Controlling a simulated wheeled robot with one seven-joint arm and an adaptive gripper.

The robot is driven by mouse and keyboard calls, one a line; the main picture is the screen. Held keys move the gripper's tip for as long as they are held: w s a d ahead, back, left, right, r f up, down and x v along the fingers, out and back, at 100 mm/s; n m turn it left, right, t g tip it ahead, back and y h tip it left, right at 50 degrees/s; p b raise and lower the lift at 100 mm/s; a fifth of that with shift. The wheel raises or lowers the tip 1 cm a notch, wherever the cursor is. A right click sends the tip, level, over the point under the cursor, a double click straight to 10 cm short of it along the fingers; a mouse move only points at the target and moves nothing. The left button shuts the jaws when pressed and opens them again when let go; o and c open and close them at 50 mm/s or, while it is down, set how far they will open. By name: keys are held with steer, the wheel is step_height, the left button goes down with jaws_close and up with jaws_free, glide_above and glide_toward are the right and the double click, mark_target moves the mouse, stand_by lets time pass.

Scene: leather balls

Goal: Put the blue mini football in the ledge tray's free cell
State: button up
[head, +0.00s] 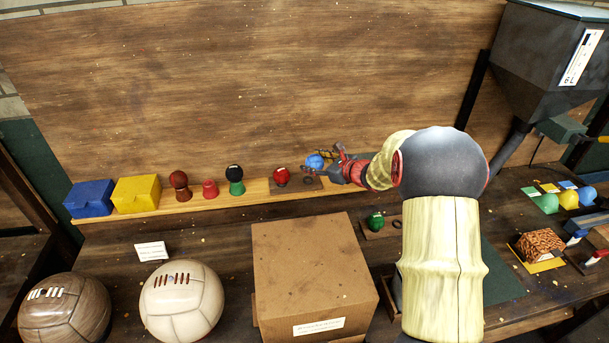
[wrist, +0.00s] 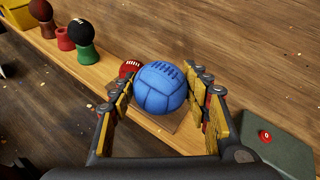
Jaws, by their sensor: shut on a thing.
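The blue mini football (head: 315,161) is held between the two fingers of my gripper (head: 336,164), at the right part of the ledge tray (head: 296,187). In the wrist view the blue ball (wrist: 160,88) sits between the yellow-padded fingers, with its laces upward. It hides part of the tray (wrist: 178,128) below. A red ball (head: 281,175) occupies the tray's left cell. The right cell shows a dark ring (head: 308,181) and no ball in it. The blue ball appears just above this cell; whether it touches is unclear.
The ledge (head: 250,187) also bears a black ball (head: 235,172) on a green stand, an empty red stand (head: 210,189), a brown ball (head: 180,179) on a stand and yellow (head: 136,193) and blue boxes. A large cardboard box (head: 312,265) stands in front. A wooden wall (head: 260,80) rises behind.

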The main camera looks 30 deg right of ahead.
steer(key=w+f, duration=0.2)
steer(key=w+d+f, duration=0.1)
steer(key=w+f, duration=0.1)
steer(key=w, duration=0.1)
steer(key=w+f+b, duration=0.1)
steer(key=w+f, duration=0.1)
steer(key=f, duration=0.1)
steer(key=shift+w+d, duration=0.2)
steer(key=shift+w, duration=0.1)
steer(key=shift+w+f+b, duration=0.1)
steer(key=shift+f+b, duration=0.25)
steer(key=shift+f, duration=1.25)
steer(key=shift+f, duration=0.15)
steer(key=o, duration=1.2)
